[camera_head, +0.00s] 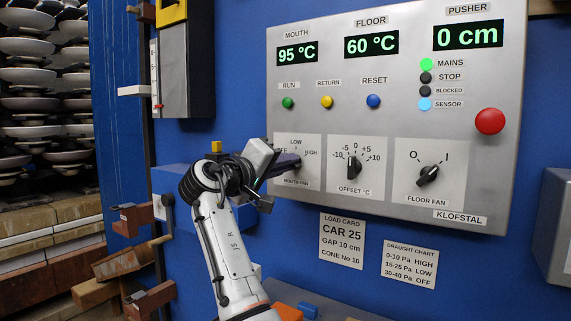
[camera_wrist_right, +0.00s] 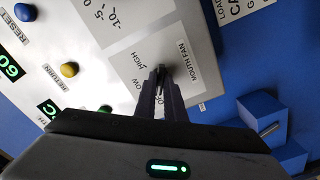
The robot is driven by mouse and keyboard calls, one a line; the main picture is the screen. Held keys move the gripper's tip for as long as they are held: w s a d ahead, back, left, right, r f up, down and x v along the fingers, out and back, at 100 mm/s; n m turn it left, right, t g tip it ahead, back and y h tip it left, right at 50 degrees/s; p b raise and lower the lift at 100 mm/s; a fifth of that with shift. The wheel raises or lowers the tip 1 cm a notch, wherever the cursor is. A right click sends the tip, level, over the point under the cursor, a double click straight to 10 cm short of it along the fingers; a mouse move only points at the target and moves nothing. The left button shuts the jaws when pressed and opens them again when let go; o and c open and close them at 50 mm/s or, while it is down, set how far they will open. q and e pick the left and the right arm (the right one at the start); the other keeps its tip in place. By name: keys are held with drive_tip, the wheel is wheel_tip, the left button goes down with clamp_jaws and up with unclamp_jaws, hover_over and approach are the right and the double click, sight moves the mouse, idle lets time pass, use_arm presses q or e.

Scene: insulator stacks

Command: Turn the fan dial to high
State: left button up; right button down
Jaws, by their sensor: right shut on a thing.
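The mouth fan dial (camera_wrist_right: 163,71) is a small black knob on a white plate (camera_head: 312,183) marked LOW and HIGH, with OFF partly hidden. My right gripper (camera_head: 291,164) reaches it from the left, its dark fingers shut on the knob. In the right wrist view the two fingers (camera_wrist_right: 162,82) close around the dial. The fingers cover most of the knob, so I cannot tell where its pointer stands. A separate floor fan dial (camera_head: 428,174), marked O and I, sits at the right, its knob tilted. My left gripper is not in view.
The offset dial (camera_head: 354,166) is close to the right of the gripper. RUN (camera_head: 288,103), RETURN (camera_head: 327,102) and RESET (camera_head: 373,101) buttons sit above, and a red button (camera_head: 490,121) at right. A draught chart (camera_head: 409,265) and load card (camera_head: 342,241) hang below.

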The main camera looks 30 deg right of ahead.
drive_tip(key=shift+d+r+m+b, duration=0.1)
drive_tip(key=shift+m+b, duration=0.95)
drive_tip(key=shift+m, duration=4.7)
drive_tip(key=shift+d+r+m+b, duration=0.1)
drive_tip(key=shift+m+b, duration=0.9)
drive_tip(key=shift+m, duration=4.75)
drive_tip(key=c, duration=1.9)
unclamp_jaws()
drive_tip(key=shift+o, duration=0.3)
drive_tip(key=shift+d+f, duration=0.1)
drive_tip(key=shift+f, duration=0.05)
